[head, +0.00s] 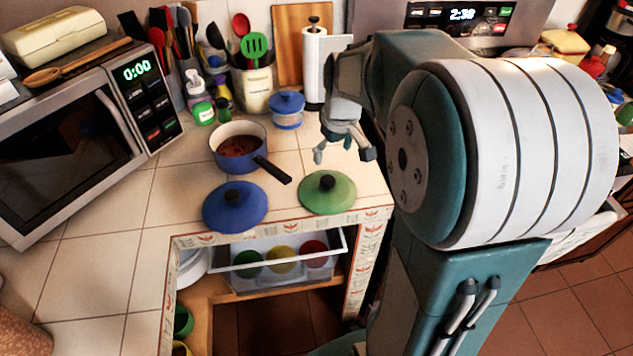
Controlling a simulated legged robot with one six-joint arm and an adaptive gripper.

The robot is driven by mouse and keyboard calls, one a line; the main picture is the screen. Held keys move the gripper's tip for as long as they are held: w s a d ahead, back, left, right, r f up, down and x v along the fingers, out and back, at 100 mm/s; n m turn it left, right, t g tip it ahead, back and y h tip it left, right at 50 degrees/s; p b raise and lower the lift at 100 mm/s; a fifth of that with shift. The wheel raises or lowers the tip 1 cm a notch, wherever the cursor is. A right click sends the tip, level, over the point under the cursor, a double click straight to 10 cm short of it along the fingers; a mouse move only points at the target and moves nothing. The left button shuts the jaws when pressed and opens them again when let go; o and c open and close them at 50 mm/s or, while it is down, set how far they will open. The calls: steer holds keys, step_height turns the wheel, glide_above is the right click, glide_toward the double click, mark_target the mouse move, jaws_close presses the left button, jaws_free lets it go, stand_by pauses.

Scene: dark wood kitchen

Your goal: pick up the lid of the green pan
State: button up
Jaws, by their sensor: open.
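A green lid (327,192) with a black knob lies on the tiled counter near its front edge. My gripper (344,158) is open and empty, pointing down above and slightly right of the green lid, apart from it. A blue lid (234,206) with a black knob lies to the left of the green one. A small blue pan (239,147) with a black handle and brown contents stands behind the lids, its handle reaching toward the green lid. I see no green pan.
A blue-lidded jar (287,110), a utensil holder (253,85) and a paper towel roll (315,65) stand behind. A microwave (70,130) stands at left. Below the counter is an open drawer (280,265) with coloured bowls. The front left counter is clear.

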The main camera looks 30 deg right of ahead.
mark_target(328, 179)
steer(key=shift+w+a+f, duration=0.15)
steer(key=shift+w+f, duration=0.1)
steer(key=shift+f, duration=0.1)
steer(key=f, duration=0.4)
steer(key=shift+w+d, duration=0.25)
steer(key=shift+d, duration=0.15)
steer(key=shift+w+a+f, duration=0.1)
steer(key=shift+w+f, duration=0.05)
steer(key=shift+f, duration=0.85)
steer(key=shift+w+a+f, duration=0.1)
steer(key=shift+w+f, duration=0.05)
steer(key=shift+f, duration=0.9)
steer(key=shift+w+f, duration=0.15)
steer(key=shift+f, duration=0.85)
jaws_close()
